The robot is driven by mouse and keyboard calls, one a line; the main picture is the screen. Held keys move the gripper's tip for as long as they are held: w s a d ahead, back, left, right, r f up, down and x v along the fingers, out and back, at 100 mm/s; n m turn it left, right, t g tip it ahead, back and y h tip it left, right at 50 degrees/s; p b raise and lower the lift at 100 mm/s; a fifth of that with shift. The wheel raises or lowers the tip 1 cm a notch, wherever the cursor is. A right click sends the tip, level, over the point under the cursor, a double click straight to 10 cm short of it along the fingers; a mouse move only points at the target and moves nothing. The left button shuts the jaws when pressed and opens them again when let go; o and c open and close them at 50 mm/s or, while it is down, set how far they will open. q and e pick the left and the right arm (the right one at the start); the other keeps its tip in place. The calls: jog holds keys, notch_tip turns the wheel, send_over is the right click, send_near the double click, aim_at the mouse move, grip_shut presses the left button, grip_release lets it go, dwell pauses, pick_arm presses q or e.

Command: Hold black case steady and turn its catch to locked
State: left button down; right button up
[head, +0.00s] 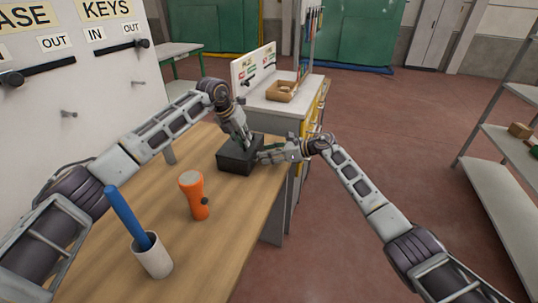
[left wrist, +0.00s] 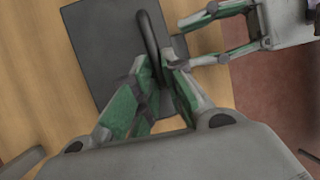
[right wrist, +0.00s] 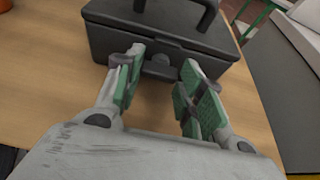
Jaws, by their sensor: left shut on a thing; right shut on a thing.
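The black case (head: 234,161) sits upright on the wooden table, lid down. My left gripper (head: 243,139) comes down on its top. In the left wrist view its fingers (left wrist: 158,72) are closed around the dark carry handle (left wrist: 151,40). My right gripper (head: 262,156) reaches the case's side from the right. In the right wrist view its fingers (right wrist: 160,75) stand on either side of the dark catch (right wrist: 160,62) on the case's front, shut on it. The fingers hide the catch's ends, and I cannot tell its turn position.
An orange flashlight (head: 194,195) stands on the wooden table (head: 222,232), nearer than the case. A white cup (head: 153,257) holds a blue rod (head: 127,216). A white board (head: 75,95) with labels stands at left. A side cabinet (head: 285,108) with a cardboard tray (head: 282,91) is behind.

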jog(key=shift+m+g, duration=0.3)
jog(key=shift+g, duration=0.1)
jog(key=shift+w+m+g+y, duration=0.15)
jog(key=shift+m+g+y, duration=0.2)
jog(key=shift+m, duration=0.45)
jog(key=shift+f+g, duration=0.15)
jog(key=shift+g, duration=0.1)
jog(key=shift+w+f+m+g+y, duration=0.1)
jog(key=shift+m+g+y, duration=0.2)
jog(key=shift+m, duration=0.4)
jog(key=shift+w+m+g+y, duration=0.1)
jog(key=shift+m+g, duration=0.3)
jog(key=shift+m, duration=0.3)
jog(key=o, duration=1)
jog(key=shift+d, duration=0.1)
jog(key=shift+w+n, duration=0.1)
jog(key=shift+n, duration=0.2)
jog(key=shift+s+n+t+h, duration=0.25)
jog(key=shift+n+t+h, duration=0.2)
jog(key=shift+n+t, duration=0.4)
